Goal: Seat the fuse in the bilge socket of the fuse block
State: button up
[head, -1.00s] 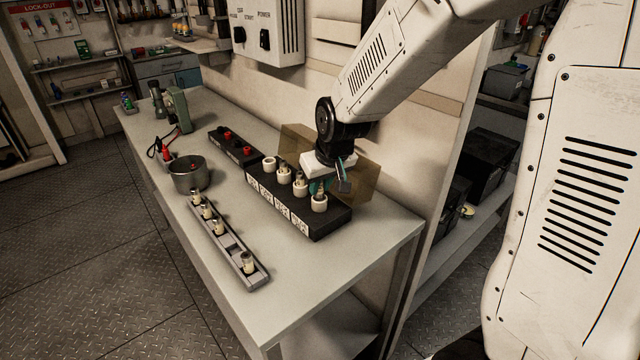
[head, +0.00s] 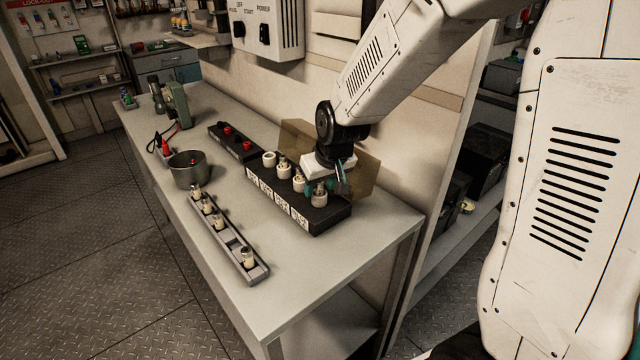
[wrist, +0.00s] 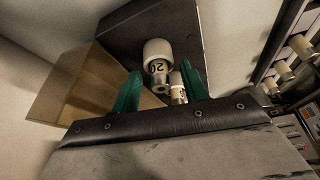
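The black fuse block (head: 330,222) lies on the bench with a row of white sockets on top; its front labels are too small to read, so I cannot tell which is bilge. The far-end socket (head: 268,159) looks empty. The other sockets hold upright fuses, including the near-end fuse (head: 319,187). My gripper (head: 340,182) is low over the block's near end. In the wrist view, its teal fingers (wrist: 161,88) are apart, with a fuse marked 20 (wrist: 158,68) between them and gaps on both sides. Another fuse (wrist: 177,88) shows beside it. Seating depth is unclear.
A grey fuse rack (head: 262,272) with several fuses and an empty slot lies along the bench's front edge. A metal pot (head: 188,172) and a black unit with red knobs (head: 235,145) stand farther back. The bench's near-right corner is clear.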

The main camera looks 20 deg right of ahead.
jog(key=v, duration=0.7)
jog(key=shift+r, duration=0.4)
jog(key=shift+s, duration=0.15)
jog(key=s+d+r+g, duration=0.1)
jog(key=s+r, duration=0.2)
jog(key=s, duration=1)
jog(key=s+d+r+m+g, duration=0.1)
jog(key=s+r+g, duration=0.1)
jog(key=s, duration=1.1)
jog(key=shift+s+d+r+h, duration=0.2)
jog(key=shift+r+h, duration=0.1)
jog(key=shift+r, duration=0.55)
